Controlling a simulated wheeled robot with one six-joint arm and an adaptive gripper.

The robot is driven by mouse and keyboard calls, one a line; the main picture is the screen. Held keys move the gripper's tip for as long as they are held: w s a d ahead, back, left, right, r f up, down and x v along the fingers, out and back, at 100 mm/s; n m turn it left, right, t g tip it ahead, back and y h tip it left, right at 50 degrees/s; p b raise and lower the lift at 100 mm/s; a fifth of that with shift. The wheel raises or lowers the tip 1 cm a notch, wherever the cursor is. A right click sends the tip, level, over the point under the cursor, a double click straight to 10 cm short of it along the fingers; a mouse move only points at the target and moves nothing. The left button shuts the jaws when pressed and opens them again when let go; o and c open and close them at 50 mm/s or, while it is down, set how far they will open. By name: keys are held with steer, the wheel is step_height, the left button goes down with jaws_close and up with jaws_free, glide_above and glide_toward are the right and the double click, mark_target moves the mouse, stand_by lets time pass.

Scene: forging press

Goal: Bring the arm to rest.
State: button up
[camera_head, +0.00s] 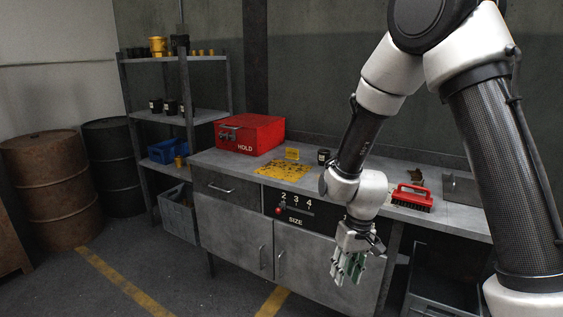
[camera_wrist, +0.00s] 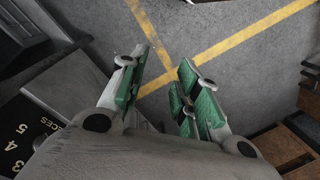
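My gripper (camera_head: 348,268) hangs in front of the grey workbench, below the level of its top, with its fingers pointing down. In the wrist view my gripper (camera_wrist: 158,84) shows green-padded fingers spread apart, with only bare floor and yellow lines between them. It is open and empty and appears to touch nothing. My arm reaches down from the upper right of the head view, bent at the elbow, and crosses in front of the bench top.
The grey workbench (camera_head: 235,215) carries a red box marked HOLD (camera_head: 250,134), a yellow mat (camera_head: 283,171), a dark cup (camera_head: 323,156) and a red brush (camera_head: 411,197). A shelf (camera_head: 185,115) and barrels (camera_head: 52,188) stand left. The floor (camera_head: 120,270) before the bench is clear.

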steer(key=s+d+r+m+t, duration=0.1)
steer(key=s+d+r, duration=0.4)
steer(key=r, duration=0.4)
steer(key=s+d+r+m+t+h, duration=0.1)
steer(key=s+d+r+t, duration=0.1)
steer(key=s+d+r, duration=0.3)
steer(key=s+d+r+t, duration=0.2)
steer(key=s+d+r, duration=0.3)
steer(key=d+r, duration=0.4)
step_height(320, 180, up, 5)
steer(key=shift+s+d+m, duration=0.25)
steer(key=shift+s+m, duration=0.15)
